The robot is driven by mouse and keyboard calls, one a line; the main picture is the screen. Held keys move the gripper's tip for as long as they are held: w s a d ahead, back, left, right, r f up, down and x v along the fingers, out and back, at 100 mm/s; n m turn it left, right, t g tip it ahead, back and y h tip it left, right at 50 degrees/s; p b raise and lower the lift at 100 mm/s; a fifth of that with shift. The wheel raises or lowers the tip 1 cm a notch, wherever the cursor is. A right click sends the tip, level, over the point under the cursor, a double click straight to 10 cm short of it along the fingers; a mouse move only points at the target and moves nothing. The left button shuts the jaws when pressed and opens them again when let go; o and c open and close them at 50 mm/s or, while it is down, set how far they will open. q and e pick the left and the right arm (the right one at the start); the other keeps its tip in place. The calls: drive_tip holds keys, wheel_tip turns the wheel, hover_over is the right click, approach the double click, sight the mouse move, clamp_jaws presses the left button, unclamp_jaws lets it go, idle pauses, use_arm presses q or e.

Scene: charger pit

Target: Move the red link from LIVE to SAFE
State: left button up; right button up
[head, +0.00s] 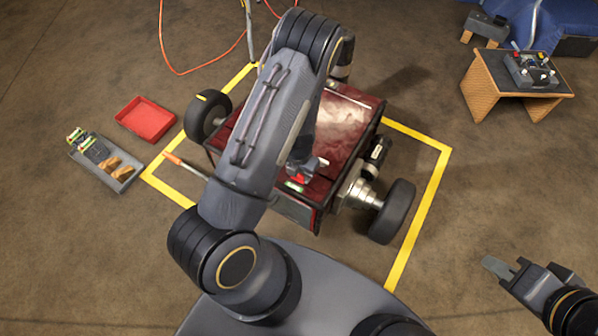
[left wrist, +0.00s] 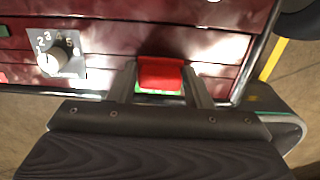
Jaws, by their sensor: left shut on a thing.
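The red link (left wrist: 160,74) is a small red block between the two fingers of my left gripper (left wrist: 159,80) in the left wrist view. The gripper is shut on it. A green strip (left wrist: 158,93) shows just under the link, at the panel; its lettering is not readable. In the head view the link (head: 300,177) shows small beside my left arm, over the near part of the dark red cart (head: 345,120). I cannot tell whether the link is seated or just above the panel. My right gripper (head: 507,268) is at the lower right, away from the cart; its opening is unclear.
A numbered dial (left wrist: 50,62) sits on the panel left of the link. A red tray (head: 146,119) and a grey tray (head: 120,180) with small parts lie on the floor at left. A wooden stand (head: 480,88) is at upper right. Yellow floor tape (head: 425,210) surrounds the cart.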

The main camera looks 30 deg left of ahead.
use_arm(q)
drive_tip(key=shift+f, duration=0.2)
drive_tip(key=o, duration=1.1)
drive_tip(key=shift+c, duration=0.2)
wheel_tip(320, 180, up, 8)
drive_tip(key=p, duration=0.3)
drive_tip(key=shift+f, duration=0.1)
